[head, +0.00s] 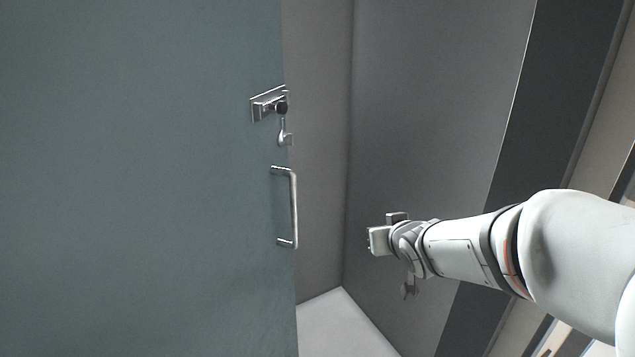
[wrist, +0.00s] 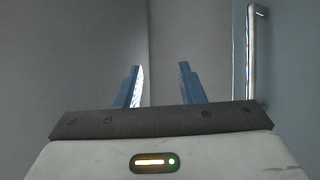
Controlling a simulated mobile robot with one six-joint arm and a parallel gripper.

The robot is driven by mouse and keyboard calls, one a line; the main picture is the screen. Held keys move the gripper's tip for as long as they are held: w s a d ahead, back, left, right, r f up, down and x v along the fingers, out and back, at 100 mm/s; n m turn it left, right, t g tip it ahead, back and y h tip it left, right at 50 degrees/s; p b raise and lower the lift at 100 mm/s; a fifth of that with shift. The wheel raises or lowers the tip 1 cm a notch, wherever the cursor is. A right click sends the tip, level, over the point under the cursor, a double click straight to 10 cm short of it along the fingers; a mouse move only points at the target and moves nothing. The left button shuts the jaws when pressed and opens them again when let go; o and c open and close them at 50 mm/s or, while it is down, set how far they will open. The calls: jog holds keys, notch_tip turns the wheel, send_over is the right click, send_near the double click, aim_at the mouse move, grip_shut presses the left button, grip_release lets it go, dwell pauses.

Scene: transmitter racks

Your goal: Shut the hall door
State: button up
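The hall door (head: 140,190) is a large blue-grey panel filling the left of the head view. It stands ajar, with a gap and grey walls past its right edge. A chrome pull handle (head: 293,208) is upright near that edge, below a metal latch (head: 270,103) with a dark knob. My gripper (head: 378,237) is to the right of the handle, apart from it and from the door. In the wrist view its two blue fingers (wrist: 158,88) are spread with nothing between them. The handle (wrist: 252,55) stands to the right of the fingers there.
A grey wall (head: 430,110) stands behind my gripper, with a dark vertical band (head: 555,90) to its right. A light floor patch (head: 340,325) shows in the gap beside the door. Free space lies between my gripper and the handle.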

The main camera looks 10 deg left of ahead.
jog(key=w+a+n+t+y, duration=0.2)
jog(key=w+a+y, duration=0.2)
jog(key=a, duration=0.4)
jog(key=n+y, duration=0.3)
jog(key=y, duration=0.2)
send_near(295, 196)
jog(key=x, duration=1.1)
jog(key=shift+p, duration=0.4)
jog(key=shift+s, duration=0.1)
jog(key=shift+d, duration=0.1)
grip_shut()
